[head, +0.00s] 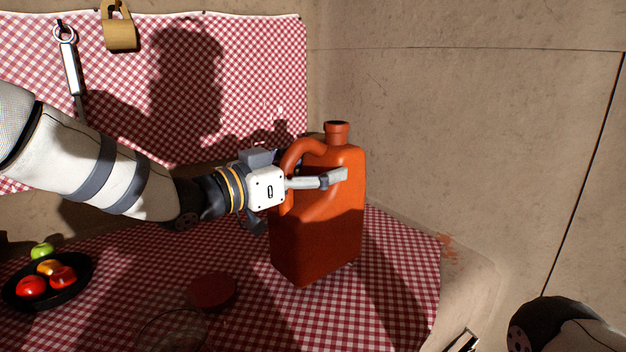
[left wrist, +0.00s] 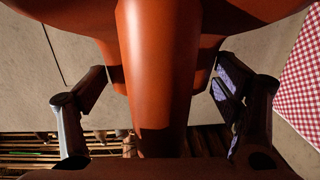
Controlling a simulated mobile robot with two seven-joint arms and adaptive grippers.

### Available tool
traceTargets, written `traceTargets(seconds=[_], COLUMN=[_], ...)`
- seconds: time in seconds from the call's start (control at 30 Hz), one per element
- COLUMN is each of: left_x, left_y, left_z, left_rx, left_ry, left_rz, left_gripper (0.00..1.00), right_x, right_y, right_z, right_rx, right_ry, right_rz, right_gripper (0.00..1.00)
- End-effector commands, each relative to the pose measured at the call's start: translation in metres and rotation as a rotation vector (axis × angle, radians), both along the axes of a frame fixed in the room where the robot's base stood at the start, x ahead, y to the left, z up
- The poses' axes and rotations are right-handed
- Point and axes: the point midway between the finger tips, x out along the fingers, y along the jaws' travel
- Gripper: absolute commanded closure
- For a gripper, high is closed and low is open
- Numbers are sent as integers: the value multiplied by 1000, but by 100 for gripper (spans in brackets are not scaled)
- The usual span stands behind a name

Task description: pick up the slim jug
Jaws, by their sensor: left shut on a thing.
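The slim jug (head: 335,230) is orange-red, with a short neck and a looped handle, and it is upright over the checked cloth. My left gripper (head: 332,178) comes in from the left and is shut on the jug at its handle. In the left wrist view the jug's handle (left wrist: 158,70) runs down the middle between the two fingers of my left gripper (left wrist: 160,95). I cannot tell whether the jug's base touches the cloth.
A black bowl of fruit (head: 80,285) stands at the left. A round red thing (head: 213,292) and a clear glass dish (head: 172,330) are in front of the jug. The mud wall (head: 450,130) rises behind and right. A padlock (head: 119,35) hangs above.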

Motion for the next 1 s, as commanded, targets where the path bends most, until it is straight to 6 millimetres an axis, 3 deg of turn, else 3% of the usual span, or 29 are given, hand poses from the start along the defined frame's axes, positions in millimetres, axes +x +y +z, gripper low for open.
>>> traceTargets(seconds=[0.03,0.43,0.73,1.0], left_x=[-5,-46,-95,-114], left_y=[-4,-30,-63,-76], left_z=[12,68,93,100], left_rx=[-4,-3,-3,-4], left_ry=[-10,-14,-13,-8], left_rz=[-4,-6,-5,-2], left_gripper=[78,78,78,78], right_x=[3,16,26,29], right_y=[0,0,0,0], right_z=[3,16,26,30], right_rx=[0,1,1,0], right_ry=[-9,-53,-90,-101], right_rz=[0,-2,-3,-3], right_gripper=[8,8,8,8])
